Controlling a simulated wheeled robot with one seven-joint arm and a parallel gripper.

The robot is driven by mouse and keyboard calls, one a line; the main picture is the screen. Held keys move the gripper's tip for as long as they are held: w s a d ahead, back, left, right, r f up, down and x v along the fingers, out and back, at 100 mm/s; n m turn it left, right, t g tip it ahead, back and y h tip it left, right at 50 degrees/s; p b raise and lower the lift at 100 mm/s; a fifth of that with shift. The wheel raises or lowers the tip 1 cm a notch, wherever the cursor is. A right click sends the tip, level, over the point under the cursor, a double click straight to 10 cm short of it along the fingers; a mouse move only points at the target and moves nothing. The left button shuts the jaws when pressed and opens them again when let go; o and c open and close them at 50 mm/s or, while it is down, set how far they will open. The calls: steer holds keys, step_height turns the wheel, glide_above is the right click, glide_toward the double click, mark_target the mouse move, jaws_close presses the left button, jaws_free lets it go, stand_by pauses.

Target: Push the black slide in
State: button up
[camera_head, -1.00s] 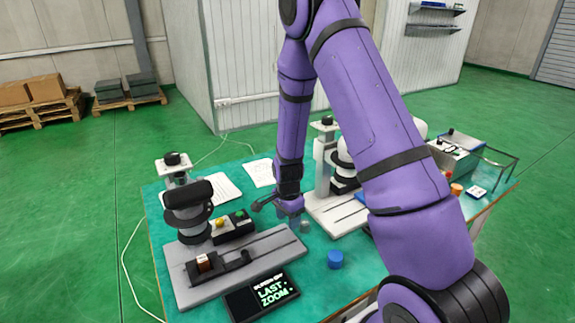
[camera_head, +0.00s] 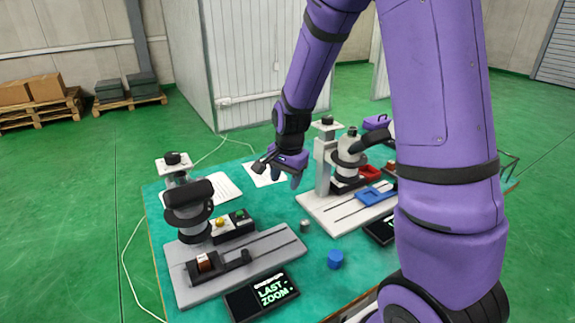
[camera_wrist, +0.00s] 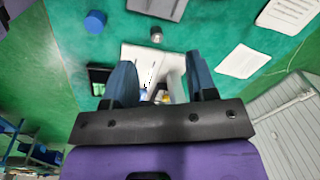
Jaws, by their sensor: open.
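A black slide (camera_head: 234,261) with a brown block (camera_head: 207,262) at its left end lies on the grey base plate (camera_head: 262,252) of the left machine (camera_head: 187,208). My gripper (camera_head: 287,172) is above the table, behind and to the right of that plate, and apart from the slide. In the wrist view its two blue-grey fingers (camera_wrist: 160,75) are spread with nothing held between them. In the wrist view only a grey plate edge (camera_wrist: 157,8) shows at the top; I cannot make out the slide there.
A second machine (camera_head: 350,150) stands right of my gripper, with a blue part (camera_head: 375,194) and a red part (camera_head: 370,173) on its base. A blue cylinder (camera_head: 335,260), a small grey cylinder (camera_head: 304,226) and a display (camera_head: 262,296) are nearby. My arm hides the table's right side.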

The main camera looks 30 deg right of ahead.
steer(key=shift+n+t, duration=0.3)
steer(key=shift+n, duration=0.6)
steer(key=shift+s+a+r, duration=0.1)
steer(key=shift+s+r, duration=0.25)
steer(key=shift+r, duration=0.55)
steer(key=shift+s+a+r, duration=0.15)
steer(key=shift+s+r, duration=0.2)
steer(key=shift+r, duration=0.55)
steer(key=shift+s+a+r, duration=0.1)
steer(key=shift+s+r, duration=0.25)
steer(key=shift+r, duration=0.55)
steer(key=s+a+r+n+t, duration=0.1)
steer(key=s+r+n, duration=0.4)
steer(key=s+r, duration=0.4)
steer(key=s+a+r+n+t, duration=0.1)
steer(key=s+r+n+t, duration=0.1)
steer(key=s+r+n, duration=0.3)
steer(key=s+r, duration=0.4)
steer(key=s, duration=0.4)
steer(key=shift+s+a+n, duration=0.15)
steer(key=shift+s+n, duration=0.1)
steer(key=shift+n, duration=0.05)
